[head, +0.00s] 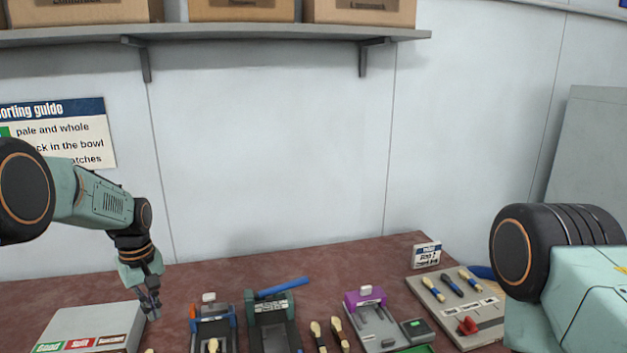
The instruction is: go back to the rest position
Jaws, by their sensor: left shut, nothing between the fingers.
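My left gripper (150,305) points down over the left part of the brown table (190,281), just right of a grey sorting box. Its fingers are together and nothing shows between them. My right arm comes in at the right edge with its elbow showing; its gripper is out of view.
The grey box (95,322) has Good and Split labels. Blue (213,326), dark green (272,322) and purple-topped (372,318) devices line the front. A shelf (230,36) hangs above.

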